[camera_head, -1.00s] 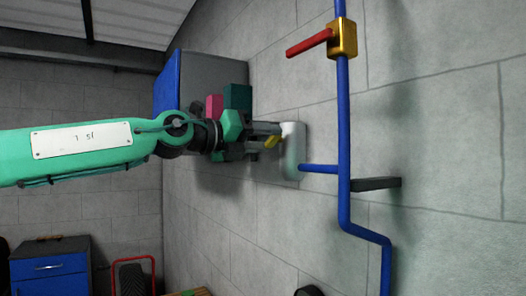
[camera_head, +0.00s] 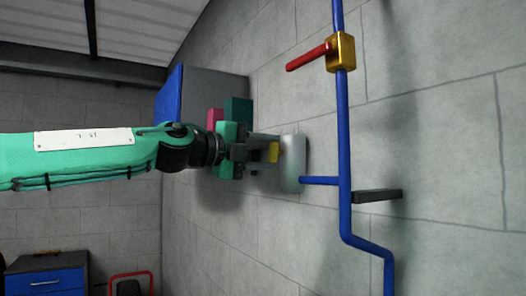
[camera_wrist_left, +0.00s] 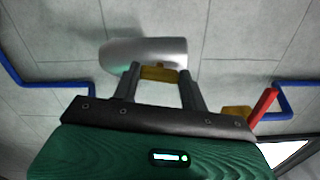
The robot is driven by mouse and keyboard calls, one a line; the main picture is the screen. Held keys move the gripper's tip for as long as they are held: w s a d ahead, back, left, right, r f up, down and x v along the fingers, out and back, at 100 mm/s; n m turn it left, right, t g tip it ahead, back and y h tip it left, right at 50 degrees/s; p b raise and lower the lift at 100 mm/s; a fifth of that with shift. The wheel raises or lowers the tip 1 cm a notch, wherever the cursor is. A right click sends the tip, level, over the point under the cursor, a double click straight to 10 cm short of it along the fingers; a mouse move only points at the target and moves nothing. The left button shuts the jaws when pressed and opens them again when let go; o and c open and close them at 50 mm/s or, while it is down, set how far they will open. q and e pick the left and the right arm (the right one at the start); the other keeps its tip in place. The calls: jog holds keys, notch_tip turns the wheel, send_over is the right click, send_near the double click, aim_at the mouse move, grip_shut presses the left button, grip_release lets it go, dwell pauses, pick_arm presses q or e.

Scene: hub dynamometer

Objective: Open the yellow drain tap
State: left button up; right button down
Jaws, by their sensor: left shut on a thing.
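The yellow drain tap (camera_head: 273,152) sits at the near side of a grey metal cylinder (camera_head: 293,165) on the blue pipe line. My left gripper (camera_head: 270,150) reaches in from the left and is shut on the tap. In the left wrist view the yellow tap (camera_wrist_left: 158,74) lies between the two fingers (camera_wrist_left: 158,82), with the grey cylinder (camera_wrist_left: 143,52) just beyond it. The fingers hide part of the tap. My right gripper does not show.
A blue pipe (camera_head: 344,130) runs along the grey block wall, with a brass valve (camera_head: 341,53) and its red lever (camera_head: 308,57). A dark bracket (camera_head: 377,195) stands out by the pipe. A grey cabinet with a blue side (camera_head: 170,95) and a blue drawer unit (camera_head: 45,280) are at the left.

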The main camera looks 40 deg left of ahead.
pick_arm(q)
jog(key=shift+n, duration=0.3)
dwell(0.4)
jog(key=o, duration=1)
jog(key=b+v, duration=0.5)
jog(key=v, duration=0.8)
jog(key=shift+s+a+f, duration=0.1)
jog(key=shift+s+a, duration=0.1)
jog(key=shift+s, duration=0.15)
